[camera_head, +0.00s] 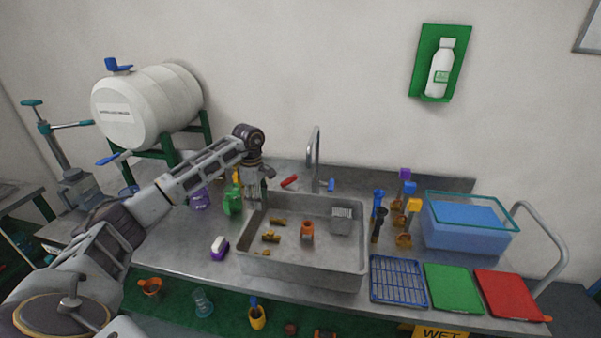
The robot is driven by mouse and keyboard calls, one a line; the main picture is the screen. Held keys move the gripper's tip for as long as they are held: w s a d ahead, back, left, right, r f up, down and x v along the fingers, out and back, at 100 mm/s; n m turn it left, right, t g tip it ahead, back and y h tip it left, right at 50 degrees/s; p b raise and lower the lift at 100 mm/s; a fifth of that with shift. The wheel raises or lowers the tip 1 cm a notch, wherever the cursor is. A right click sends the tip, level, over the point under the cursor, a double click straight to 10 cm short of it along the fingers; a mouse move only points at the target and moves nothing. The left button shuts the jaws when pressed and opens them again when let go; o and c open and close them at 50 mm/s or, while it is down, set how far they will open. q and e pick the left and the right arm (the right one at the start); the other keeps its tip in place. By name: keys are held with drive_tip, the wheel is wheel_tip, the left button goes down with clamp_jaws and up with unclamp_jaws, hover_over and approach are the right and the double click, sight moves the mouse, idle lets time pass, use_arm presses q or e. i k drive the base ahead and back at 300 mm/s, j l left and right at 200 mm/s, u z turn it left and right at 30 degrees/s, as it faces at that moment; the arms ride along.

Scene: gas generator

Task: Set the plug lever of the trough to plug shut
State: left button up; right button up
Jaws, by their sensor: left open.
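The trough is a grey metal basin (353,262) in the middle of the bench. A red handle (289,181) lies behind its back rim, left of the upright spout (314,160), and a small blue handle (331,185) is right of the spout. I cannot tell which is the plug lever, or its setting. My left gripper (256,196) is open and empty, pointing down near the trough's back left corner, left of the red handle. My right gripper is not in view.
Several brass pieces, an orange fitting (307,230) and a grey basket (342,221) are in the trough. A green bottle (232,202) is close left of my gripper. Blue and yellow tools, a blue bin (465,229) and coloured trays stand right. A white barrel (150,104) stands back left.

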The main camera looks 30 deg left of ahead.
sight(288, 182)
drive_tip(key=i, duration=0.85)
